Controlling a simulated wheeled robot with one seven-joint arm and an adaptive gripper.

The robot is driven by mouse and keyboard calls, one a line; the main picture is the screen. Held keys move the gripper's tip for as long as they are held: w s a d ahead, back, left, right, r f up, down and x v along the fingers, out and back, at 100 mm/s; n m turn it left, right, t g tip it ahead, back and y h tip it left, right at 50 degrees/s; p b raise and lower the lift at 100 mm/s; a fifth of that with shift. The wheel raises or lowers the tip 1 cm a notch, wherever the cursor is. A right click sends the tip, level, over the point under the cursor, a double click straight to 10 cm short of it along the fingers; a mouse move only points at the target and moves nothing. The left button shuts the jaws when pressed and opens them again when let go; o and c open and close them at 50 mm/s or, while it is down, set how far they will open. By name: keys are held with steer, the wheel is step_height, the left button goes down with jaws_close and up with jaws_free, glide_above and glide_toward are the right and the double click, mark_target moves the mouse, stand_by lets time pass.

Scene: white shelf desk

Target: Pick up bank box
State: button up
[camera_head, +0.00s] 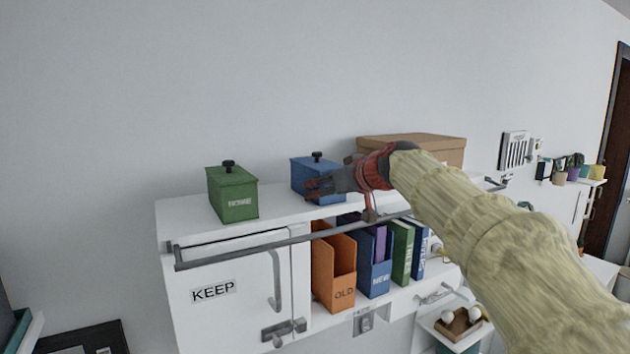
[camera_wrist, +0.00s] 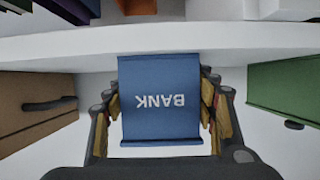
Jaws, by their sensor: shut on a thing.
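The bank box is a blue box (camera_head: 309,176) with a dark knob on its lid, on top of the white shelf desk. My gripper (camera_head: 313,189) reaches it from the right in the head view and covers part of its front. In the wrist view the bank box (camera_wrist: 160,95) shows its "BANK" label upside down, between the two fingers of my gripper (camera_wrist: 162,115). The fingers are shut on its two sides. I cannot tell whether its base touches the desk top.
A green box (camera_head: 233,194) stands left of the bank box, and a brown cardboard box (camera_head: 440,147) stands to its right. A grey rail (camera_head: 240,246) runs along the desk front. Orange, blue and green files (camera_head: 335,270) fill the shelf below. The wall is close behind.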

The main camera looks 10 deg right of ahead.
steer(key=shift+r, duration=0.2)
steer(key=shift+r+p, duration=0.6)
steer(key=shift+r, duration=0.8)
steer(key=s+d+b, duration=0.3)
steer(key=s+b, duration=0.3)
steer(key=s, duration=0.3)
steer(key=s+d+b, duration=0.3)
steer(key=s+b, duration=0.3)
steer(key=s, duration=0.4)
steer(key=shift+s+d+f, duration=0.1)
